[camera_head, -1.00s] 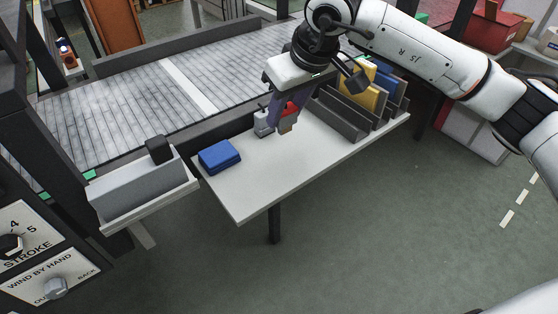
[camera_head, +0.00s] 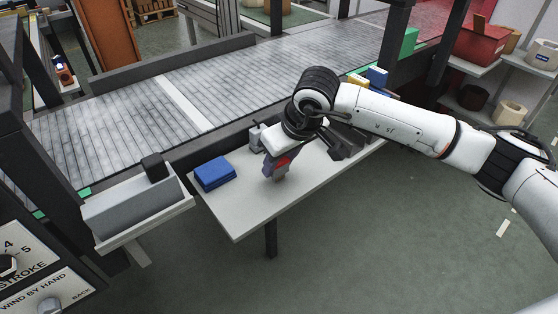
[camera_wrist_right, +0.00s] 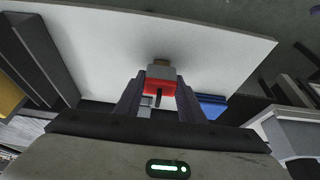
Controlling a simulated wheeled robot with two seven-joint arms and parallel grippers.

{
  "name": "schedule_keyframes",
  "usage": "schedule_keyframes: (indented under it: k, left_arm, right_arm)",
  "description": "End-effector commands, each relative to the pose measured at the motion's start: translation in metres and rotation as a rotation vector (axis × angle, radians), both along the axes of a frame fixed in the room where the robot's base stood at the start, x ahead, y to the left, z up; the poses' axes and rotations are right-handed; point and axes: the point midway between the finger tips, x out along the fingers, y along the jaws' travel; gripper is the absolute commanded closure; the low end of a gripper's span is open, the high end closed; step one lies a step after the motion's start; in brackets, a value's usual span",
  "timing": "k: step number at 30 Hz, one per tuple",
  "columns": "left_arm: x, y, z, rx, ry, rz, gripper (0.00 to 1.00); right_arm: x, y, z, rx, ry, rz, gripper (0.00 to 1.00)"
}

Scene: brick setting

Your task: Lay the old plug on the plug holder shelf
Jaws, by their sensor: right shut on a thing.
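My right gripper (camera_head: 281,163) is shut on a plug (camera_head: 280,176), with its fingers pointing down over the white table. A small grey object (camera_head: 256,134) stands behind the gripper, partly hidden. My left gripper is not in view.
A blue block (camera_head: 214,173) lies on the table left of the gripper. Dark upright dividers (camera_head: 345,148) stand at the right, mostly behind my arm. A grey bar (camera_head: 135,208) sits on a white ledge at left. The table's front is clear.

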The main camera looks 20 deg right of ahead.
Motion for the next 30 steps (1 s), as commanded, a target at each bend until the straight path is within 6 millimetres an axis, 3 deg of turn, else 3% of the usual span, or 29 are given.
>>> schedule_keyframes:
  k: [2,3,6,19,30]
  left_arm:
    - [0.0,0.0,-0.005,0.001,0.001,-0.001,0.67]
    - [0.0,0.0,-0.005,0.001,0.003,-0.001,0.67]
    - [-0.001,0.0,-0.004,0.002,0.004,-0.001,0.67]
    - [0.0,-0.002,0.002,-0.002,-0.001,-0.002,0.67]
    - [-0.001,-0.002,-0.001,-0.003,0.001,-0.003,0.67]
  right_arm:
    - [0.0,0.0,-0.004,0.0,-0.001,0.0,0.91]
    - [0.0,0.0,-0.003,0.0,0.0,0.0,0.61]
    - [0.0,0.0,-0.003,0.0,0.0,0.0,0.46]
    - [-0.001,-0.001,0.006,-0.001,-0.001,0.0,0.46]
    - [-0.029,-0.011,0.077,0.0,-0.004,0.001,0.46]
